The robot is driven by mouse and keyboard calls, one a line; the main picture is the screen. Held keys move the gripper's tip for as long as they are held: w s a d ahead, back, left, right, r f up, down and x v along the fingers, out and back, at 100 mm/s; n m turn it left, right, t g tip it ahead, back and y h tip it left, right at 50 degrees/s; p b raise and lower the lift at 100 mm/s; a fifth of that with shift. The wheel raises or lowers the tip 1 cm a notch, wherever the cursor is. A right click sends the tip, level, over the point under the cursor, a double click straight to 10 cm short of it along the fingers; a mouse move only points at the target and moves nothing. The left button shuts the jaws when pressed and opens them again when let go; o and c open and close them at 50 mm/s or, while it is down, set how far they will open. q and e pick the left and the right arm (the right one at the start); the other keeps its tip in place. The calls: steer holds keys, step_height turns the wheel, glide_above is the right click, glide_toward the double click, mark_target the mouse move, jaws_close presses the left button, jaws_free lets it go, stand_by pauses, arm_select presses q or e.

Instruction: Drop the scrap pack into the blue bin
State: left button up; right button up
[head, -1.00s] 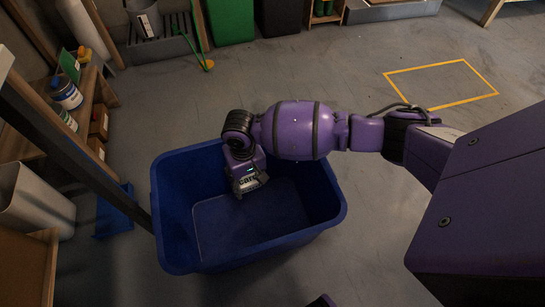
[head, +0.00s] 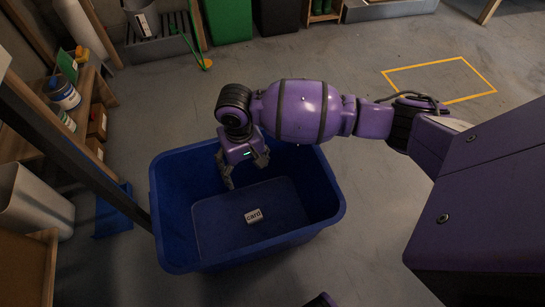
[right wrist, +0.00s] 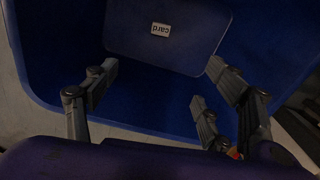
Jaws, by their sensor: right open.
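The scrap pack (head: 254,215), a small pale block marked "card", appears inside the blue bin (head: 330,213), against its floor. It also shows in the right wrist view (right wrist: 160,29), beyond the fingers and clear of them. The bin is a deep, open-topped tub standing on the garage floor. My right gripper (head: 246,175) is open and empty, pointing down over the far part of the bin, apart from the pack. Its spread fingers also show in the right wrist view (right wrist: 160,78). My left gripper is not in view.
A wooden shelf (head: 88,95) with tins and boxes stands at the left, beside a grey bin (head: 35,200). Green (head: 228,20) and black (head: 277,15) bins stand at the back. The floor to the right, with a yellow taped rectangle (head: 440,80), is clear.

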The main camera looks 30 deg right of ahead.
steer(key=r, duration=0.5)
steer(key=shift+w+a+r, duration=0.1)
steer(key=shift+w+r, duration=0.1)
